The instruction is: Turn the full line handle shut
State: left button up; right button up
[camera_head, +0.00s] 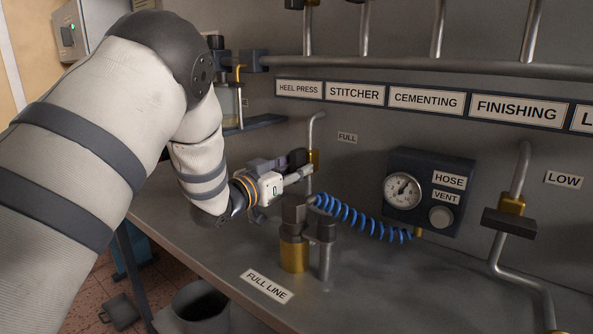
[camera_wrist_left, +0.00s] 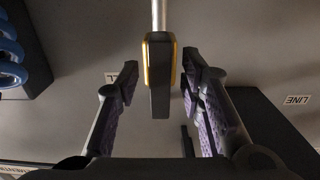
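The full line valve (camera_head: 314,158) is a brass body on a grey pipe beside the FULL label (camera_head: 347,137). Its dark handle is hard to pick out behind my left gripper (camera_head: 298,168) in the head view. In the left wrist view the handle (camera_wrist_left: 159,95) is a dark block with brass edges, on the pipe (camera_wrist_left: 159,15). My left gripper's purple-padded fingers (camera_wrist_left: 160,72) are open, one on each side of the handle, with a visible gap on both sides. My right gripper is not in view.
Brass and dark fittings (camera_head: 294,250) stand on the bench below my gripper, behind the FULL LINE plate (camera_head: 267,286). A blue coiled hose (camera_head: 360,221) runs right to the gauge box (camera_head: 427,190). The LOW valve handle (camera_head: 509,222) is farther right.

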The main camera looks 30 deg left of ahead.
pick_arm(q)
jog(key=shift+w+r, duration=0.1)
jog(key=shift+c, duration=0.2)
grip_shut()
